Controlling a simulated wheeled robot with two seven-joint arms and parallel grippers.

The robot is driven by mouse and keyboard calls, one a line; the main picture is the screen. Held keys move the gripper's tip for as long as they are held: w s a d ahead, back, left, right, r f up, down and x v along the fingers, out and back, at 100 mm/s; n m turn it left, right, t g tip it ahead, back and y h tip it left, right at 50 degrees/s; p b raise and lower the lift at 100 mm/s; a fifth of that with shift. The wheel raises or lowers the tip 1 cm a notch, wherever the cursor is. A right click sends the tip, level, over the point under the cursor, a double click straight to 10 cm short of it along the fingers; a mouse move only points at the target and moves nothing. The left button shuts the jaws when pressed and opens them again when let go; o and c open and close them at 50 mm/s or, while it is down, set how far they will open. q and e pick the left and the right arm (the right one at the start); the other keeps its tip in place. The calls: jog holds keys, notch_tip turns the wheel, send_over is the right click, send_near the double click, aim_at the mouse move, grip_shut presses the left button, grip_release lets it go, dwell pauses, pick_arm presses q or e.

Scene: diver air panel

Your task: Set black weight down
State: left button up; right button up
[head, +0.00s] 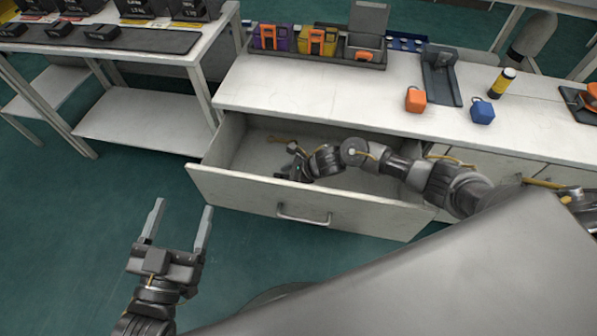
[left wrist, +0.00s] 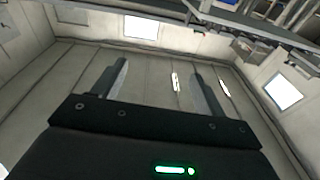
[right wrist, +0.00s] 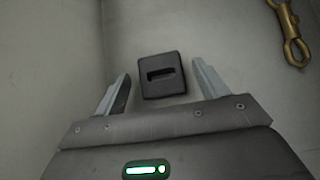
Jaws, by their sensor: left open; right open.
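The black weight (right wrist: 160,76) is a dark square block with a slot in its top. In the right wrist view it appears to rest on the pale floor of the open drawer. My right gripper (head: 288,168) reaches down into the drawer. Its jaws are open, with a fingertip on each side of the weight and visible gaps between. In the head view the weight is hidden by the gripper and arm. My left gripper (head: 182,208) is open and empty, over the green floor left of the drawer (head: 305,212).
A brass clip (right wrist: 290,32) lies in the drawer near the weight. The counter (head: 300,92) above carries an orange block (head: 415,100), a blue block (head: 482,111) and a yellow-black cylinder (head: 502,83). More black blocks (head: 103,33) sit on the left table's dark mat.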

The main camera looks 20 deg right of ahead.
pick_arm(q)
jog(key=a+f+n+g+y+p, duration=0.1)
jog(key=a+f+g+y, duration=0.3)
jog(key=f, duration=0.4)
jog(key=shift+a+n+g+y+p, duration=0.3)
jog(key=shift+a+n+y+p, duration=0.1)
jog(key=shift+a+y+p, duration=0.15)
pick_arm(e)
jog(key=v, duration=1.2)
pick_arm(q)
jog(key=shift+w+d, duration=0.1)
